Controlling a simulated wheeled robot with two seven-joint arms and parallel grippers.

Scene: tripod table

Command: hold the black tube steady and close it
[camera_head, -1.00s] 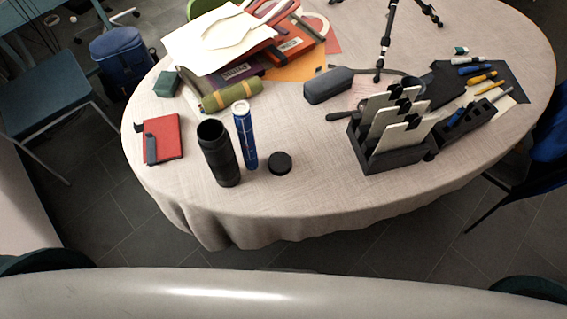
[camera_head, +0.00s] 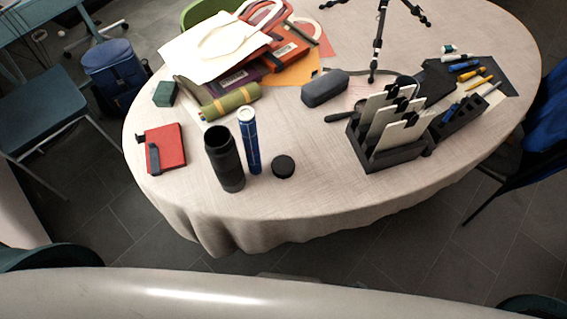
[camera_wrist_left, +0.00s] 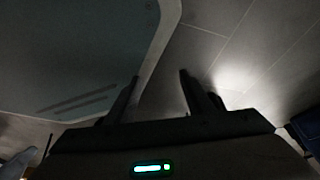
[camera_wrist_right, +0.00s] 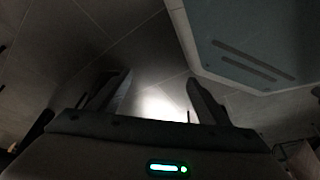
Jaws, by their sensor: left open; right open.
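The black tube (camera_head: 225,162) stands upright and open-topped near the front left of the table. Its round black cap (camera_head: 283,166) lies flat on the cloth to its right. A blue tube (camera_head: 249,141) with a white top stands between them, a little behind. My left gripper (camera_wrist_left: 160,80) shows in the left wrist view, open and empty over the floor. My right gripper (camera_wrist_right: 158,82) shows in the right wrist view, open and empty over the floor. Neither gripper shows clearly in the head view, and both are away from the tube.
A red notebook (camera_head: 170,150) lies left of the tube. A grey case (camera_head: 325,88), a black card holder (camera_head: 385,153) and a tripod (camera_head: 376,55) stand to the right. The front middle cloth (camera_head: 310,195) is clear.

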